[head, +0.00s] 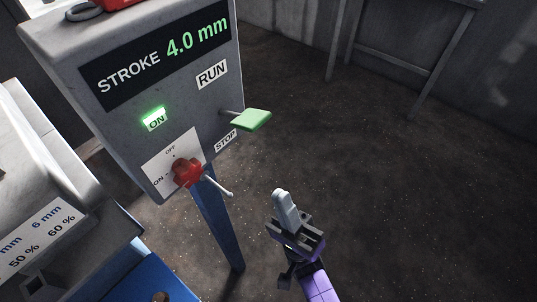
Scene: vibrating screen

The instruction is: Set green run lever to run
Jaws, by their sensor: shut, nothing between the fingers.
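The green run lever (252,120) is a flat green paddle on a short grey rod at the right side of the grey control box (115,130). It sticks out to the right, below the RUN label (212,75) and just above the STOP label (226,140). My gripper (283,197) is below and to the right of the lever in the picture, apart from it. Its fingers are together, point upward in the picture and hold nothing.
A red knob (187,172) with a thin rod (218,186) sits low on the box, beside OFF and ON marks. A green ON lamp (154,119) is lit. A blue post (218,220) supports the box. Open floor (380,190) lies to the right.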

